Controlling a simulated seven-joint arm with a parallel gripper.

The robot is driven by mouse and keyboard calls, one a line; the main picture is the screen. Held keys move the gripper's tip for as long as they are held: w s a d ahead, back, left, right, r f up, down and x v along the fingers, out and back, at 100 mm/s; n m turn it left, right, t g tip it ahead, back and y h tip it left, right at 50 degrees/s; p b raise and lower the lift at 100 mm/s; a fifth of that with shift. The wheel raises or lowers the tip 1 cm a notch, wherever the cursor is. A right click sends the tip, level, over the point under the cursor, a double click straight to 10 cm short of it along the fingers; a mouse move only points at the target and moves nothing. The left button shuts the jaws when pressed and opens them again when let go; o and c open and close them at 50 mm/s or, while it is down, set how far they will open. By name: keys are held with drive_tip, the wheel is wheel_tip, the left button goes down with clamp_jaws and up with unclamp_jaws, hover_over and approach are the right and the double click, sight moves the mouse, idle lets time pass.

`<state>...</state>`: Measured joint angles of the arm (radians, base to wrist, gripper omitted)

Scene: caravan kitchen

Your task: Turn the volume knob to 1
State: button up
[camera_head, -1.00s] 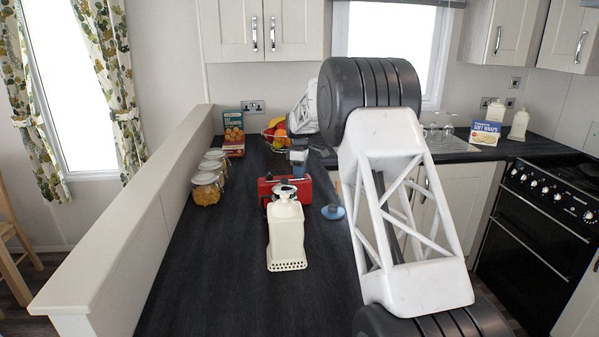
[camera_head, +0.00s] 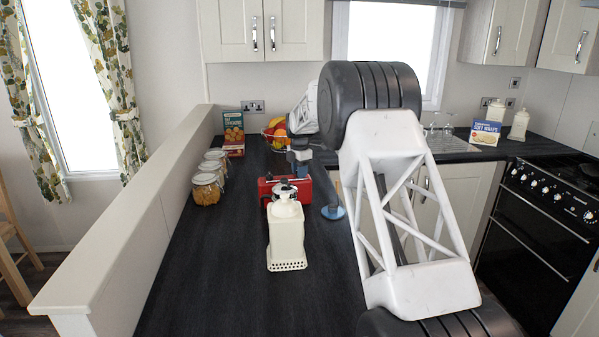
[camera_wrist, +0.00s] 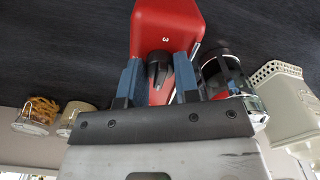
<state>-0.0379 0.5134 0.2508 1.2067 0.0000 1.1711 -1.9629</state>
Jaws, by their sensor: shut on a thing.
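The red box-shaped device (camera_head: 312,188) stands on the dark worktop; its red face also shows in the wrist view (camera_wrist: 165,25), with a white digit 3. The dark knob (camera_wrist: 158,70) sticks out of that face. My gripper (camera_wrist: 158,64) has its two blue fingers on either side of the knob and is shut on it. In the head view my gripper (camera_head: 300,168) comes down from above at the device's back. The knob is hidden there, and I cannot read its setting.
A cream grater-like canister (camera_head: 286,235) stands just in front of the device, beside a dark and chrome item (camera_wrist: 225,75). A blue round item (camera_head: 333,212) lies to its right. Jars (camera_head: 207,188) line the left. The front worktop is clear.

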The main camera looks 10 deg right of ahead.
idle(0.4)
drive_tip(key=o, duration=0.9)
drive_tip(key=shift+o, duration=0.2)
drive_tip(key=shift+r, duration=0.1)
drive_tip(key=shift+r, duration=3.8)
